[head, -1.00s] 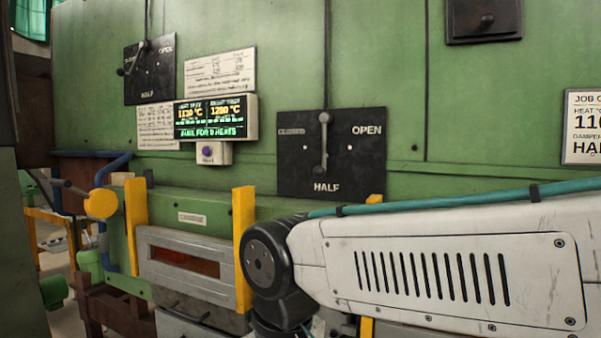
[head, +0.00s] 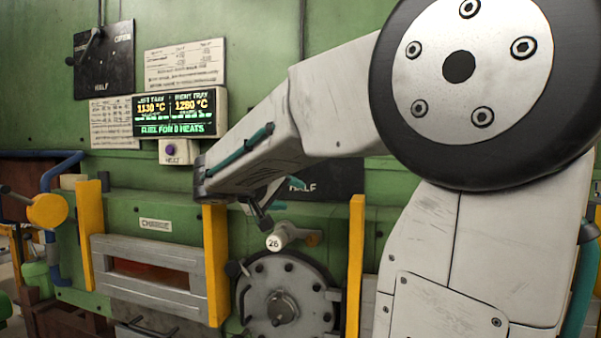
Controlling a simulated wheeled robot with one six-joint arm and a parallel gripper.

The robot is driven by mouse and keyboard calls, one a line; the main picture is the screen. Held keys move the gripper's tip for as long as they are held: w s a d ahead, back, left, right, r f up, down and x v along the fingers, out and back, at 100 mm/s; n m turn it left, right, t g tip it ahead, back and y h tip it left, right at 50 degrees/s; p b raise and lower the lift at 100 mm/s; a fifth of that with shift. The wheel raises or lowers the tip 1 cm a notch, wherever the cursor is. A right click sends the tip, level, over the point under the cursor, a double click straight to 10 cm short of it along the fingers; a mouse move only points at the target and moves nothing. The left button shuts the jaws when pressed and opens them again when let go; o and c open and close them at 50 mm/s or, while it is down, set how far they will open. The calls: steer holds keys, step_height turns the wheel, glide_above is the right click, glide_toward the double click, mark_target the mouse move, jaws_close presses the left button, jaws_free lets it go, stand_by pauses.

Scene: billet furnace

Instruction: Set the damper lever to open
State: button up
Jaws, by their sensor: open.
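A black lever plate marked HALF (head: 325,180) on the green furnace wall is mostly covered by my arm, and only its lower part shows. Its lever is hidden now. A second earlier, the plate showed CLOSED at left, OPEN at right and HALF at the bottom, and its lever hung down towards HALF. My forearm crosses in front of this plate. I cannot make out my gripper's fingers, nor whether they touch the lever. A similar black plate (head: 117,65) at the upper left has a lever with its knob towards the left side.
A lit display (head: 180,113) with a purple-button box (head: 178,152) sits left of my forearm. Below are yellow posts (head: 216,265), a charge door (head: 150,265), and a round metal flange (head: 285,295) with a white handle marked 26 (head: 275,241). A blue pipe (head: 50,180) runs at left.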

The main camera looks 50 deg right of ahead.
mark_target(300, 172)
steer(key=w+d+r+h, duration=0.1)
steer(key=w, duration=0.1)
steer(key=w+d+r+h, duration=0.1)
steer(key=d, duration=0.1)
steer(key=w+d+r+t+h, duration=0.1)
steer(key=w+d+r, duration=0.1)
steer(key=shift+w+d, duration=0.15)
steer(key=shift+w, duration=0.2)
steer(key=d, duration=0.7)
steer(key=shift+w+d+r, duration=0.1)
steer(key=shift+w, duration=0.2)
jaws_close()
steer(key=shift+s+d+n, duration=0.3)
steer(key=shift+s+n, duration=0.2)
steer(key=shift+s, duration=0.4)
steer(key=s+d+r+n+t+h, duration=0.1)
steer(key=s+d+r+n+h, duration=0.1)
steer(key=s+n, duration=0.5)
steer(key=shift+s+d+r+t, duration=0.35)
steer(key=shift+d+r, duration=0.25)
steer(key=shift+r, duration=0.5)
